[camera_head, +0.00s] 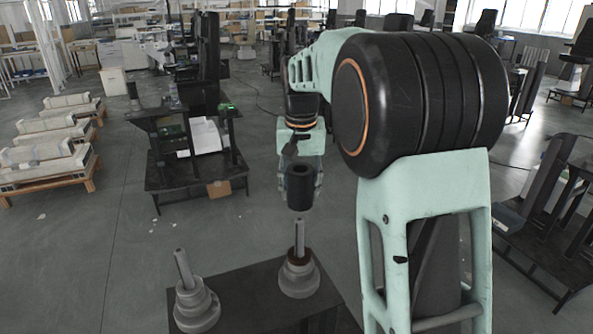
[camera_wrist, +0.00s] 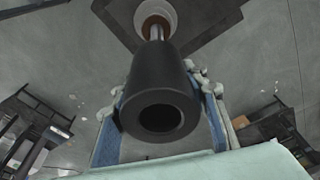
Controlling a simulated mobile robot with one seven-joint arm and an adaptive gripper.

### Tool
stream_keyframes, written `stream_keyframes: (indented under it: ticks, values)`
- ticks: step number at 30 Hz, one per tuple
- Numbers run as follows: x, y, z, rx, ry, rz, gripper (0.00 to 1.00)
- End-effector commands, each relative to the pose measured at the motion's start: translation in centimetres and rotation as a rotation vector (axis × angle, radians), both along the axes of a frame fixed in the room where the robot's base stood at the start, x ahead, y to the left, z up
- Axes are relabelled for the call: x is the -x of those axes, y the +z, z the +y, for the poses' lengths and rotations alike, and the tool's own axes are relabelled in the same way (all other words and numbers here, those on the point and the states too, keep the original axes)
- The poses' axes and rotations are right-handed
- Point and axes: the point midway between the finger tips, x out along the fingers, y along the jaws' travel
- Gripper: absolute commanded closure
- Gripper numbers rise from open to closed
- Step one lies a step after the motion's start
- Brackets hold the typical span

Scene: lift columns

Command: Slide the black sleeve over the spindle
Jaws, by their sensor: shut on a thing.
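The black sleeve (camera_head: 300,187) is a hollow cylinder held upright in my gripper (camera_head: 301,178), whose fingers are shut on its sides. In the head view it hangs above the right spindle (camera_head: 300,232), with a small visible gap. This spindle is a grey upright rod with a brown ring at its foot and a stepped grey base (camera_head: 299,280). In the wrist view the sleeve (camera_wrist: 158,90) shows its open end, and the spindle (camera_wrist: 156,28) shows beyond its far end, partly hidden. A second grey spindle (camera_head: 184,268) without a brown ring stands to the left.
Both spindles stand on a dark table (camera_head: 245,285). A dark workbench (camera_head: 160,185) with boxes stands behind to the left, and pallets (camera_head: 50,170) lie farther left. Another dark bench (camera_head: 550,240) is at the right. Grey floor lies open between them.

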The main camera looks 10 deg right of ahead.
Motion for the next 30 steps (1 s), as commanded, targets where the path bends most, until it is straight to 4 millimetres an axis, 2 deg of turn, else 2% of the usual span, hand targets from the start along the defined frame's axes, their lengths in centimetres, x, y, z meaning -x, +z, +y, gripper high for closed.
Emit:
stream_keyframes:
  ticks: [1, 5, 21, 30]
  values:
    - [-0.2, 0.8, 0.0, 0.0, -0.004, -0.004, 1.0]
    - [-0.2, 0.9, 0.0, 0.001, -0.008, -0.001, 1.0]
    - [-0.2, -3.4, 0.0, 0.001, -0.007, -0.002, 1.0]
    - [-0.2, -3.9, 0.0, 0.001, -0.007, -0.003, 1.0]
